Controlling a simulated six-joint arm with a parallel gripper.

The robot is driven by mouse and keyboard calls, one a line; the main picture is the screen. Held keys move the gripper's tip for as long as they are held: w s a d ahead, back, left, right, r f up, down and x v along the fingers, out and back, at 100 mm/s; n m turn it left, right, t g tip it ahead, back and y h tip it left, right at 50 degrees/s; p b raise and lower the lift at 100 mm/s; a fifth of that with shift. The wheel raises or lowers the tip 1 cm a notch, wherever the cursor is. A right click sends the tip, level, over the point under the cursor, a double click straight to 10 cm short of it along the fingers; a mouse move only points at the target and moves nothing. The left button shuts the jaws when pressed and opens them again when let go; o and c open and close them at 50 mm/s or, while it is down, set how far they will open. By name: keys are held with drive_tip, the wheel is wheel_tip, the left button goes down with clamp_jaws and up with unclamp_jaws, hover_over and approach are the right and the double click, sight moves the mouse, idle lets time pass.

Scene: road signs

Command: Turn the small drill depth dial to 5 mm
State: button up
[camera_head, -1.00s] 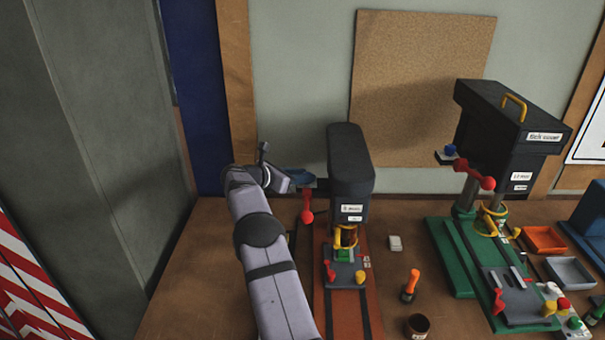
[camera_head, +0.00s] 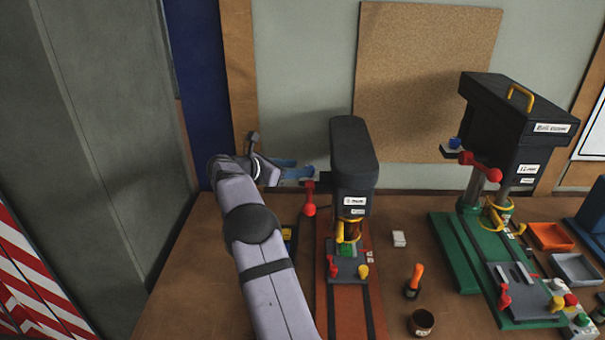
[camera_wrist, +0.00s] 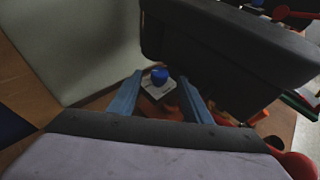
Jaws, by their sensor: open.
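The small drill (camera_head: 352,160) is the dark press in the middle of the bench, with a red handle (camera_head: 310,210) at its left. In the wrist view, the blue dial (camera_wrist: 160,75) sits on a white marked plate (camera_wrist: 158,89) beside the drill's dark head (camera_wrist: 215,55). The dial's setting is too small to read. My gripper (camera_head: 302,172) is at the left side of the drill head. In the wrist view, its blue fingers (camera_wrist: 160,80) are open, with the dial showing between their tips. I cannot tell whether they touch it.
A larger drill (camera_head: 515,130) on a green base stands at the right. Bench left of my arm is clear.

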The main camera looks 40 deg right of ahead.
drive_tip(key=b+v, duration=0.1)
drive_tip(key=v, duration=0.2)
drive_tip(key=shift+s+d+r, duration=0.1)
drive_tip(key=shift+r, duration=0.05)
drive_tip(key=shift+c, duration=0.2)
drive_tip(key=shift+s+d+f+n+t+y+p, duration=0.1)
drive_tip(key=shift+s+d+n+t+y+p, duration=0.1)
drive_tip(key=shift+s+n+t, duration=0.45)
drive_tip(key=shift+s+d+f+n+t+y+p, duration=0.15)
drive_tip(key=shift+s+n+t+p, duration=0.15)
drive_tip(key=shift+n+t, duration=0.7)
drive_tip(key=shift+s+d+f+n+t+y+p, duration=0.15)
drive_tip(key=shift+s+n+t, duration=0.45)
drive_tip(key=shift+t, duration=0.35)
drive_tip(key=shift+w, duration=0.1)
drive_tip(key=shift+p+x, duration=1.65)
drive_tip(key=shift+x, duration=1.1)
drive_tip(key=shift+p+x, duration=0.35)
drive_tip(key=shift+x, duration=0.5)
